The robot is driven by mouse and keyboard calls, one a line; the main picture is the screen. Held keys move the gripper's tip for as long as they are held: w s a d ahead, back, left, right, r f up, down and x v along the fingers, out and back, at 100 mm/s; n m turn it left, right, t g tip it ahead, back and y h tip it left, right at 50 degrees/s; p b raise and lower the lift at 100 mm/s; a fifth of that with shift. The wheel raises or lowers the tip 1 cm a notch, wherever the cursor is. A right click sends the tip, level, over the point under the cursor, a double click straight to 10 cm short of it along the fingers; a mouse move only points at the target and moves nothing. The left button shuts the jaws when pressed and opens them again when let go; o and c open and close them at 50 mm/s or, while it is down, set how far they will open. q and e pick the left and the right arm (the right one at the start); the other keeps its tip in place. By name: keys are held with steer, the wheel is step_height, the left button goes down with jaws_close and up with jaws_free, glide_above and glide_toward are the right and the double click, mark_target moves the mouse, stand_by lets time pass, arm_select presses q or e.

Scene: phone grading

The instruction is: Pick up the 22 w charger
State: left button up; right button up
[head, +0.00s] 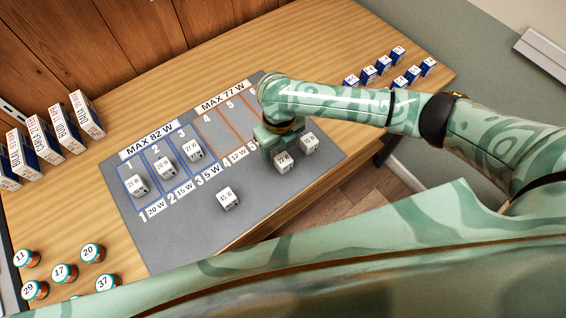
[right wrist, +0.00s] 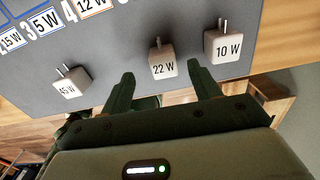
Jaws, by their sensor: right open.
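The 22 W charger (head: 284,161) is a small white cube with prongs, standing on the grey mat (head: 180,235) near its right part. In the right wrist view the 22 W charger (right wrist: 162,62) lies ahead of and between the two fingertips of my right gripper (right wrist: 160,80). My right gripper is open and empty, its fingers apart. In the head view my right gripper (head: 272,150) is just left of the charger, partly hidden by its own wrist. My left gripper does not show.
The 10 W charger (right wrist: 223,45) stands close on the right of the 22 W one; the 45 W charger (head: 228,198) stands to the left. Three chargers (head: 165,166) sit in the blue slots. Boxes (head: 50,140), round jars (head: 62,272) and small blue boxes (head: 384,66) stand around the mat.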

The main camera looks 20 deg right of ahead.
mark_target(282, 157)
steer(key=f+b, duration=0.2)
steer(key=f, duration=0.4)
steer(key=shift+d+f, duration=0.15)
steer(key=shift+d, duration=0.05)
steer(key=shift+c, duration=0.6)
steer(key=c, duration=1)
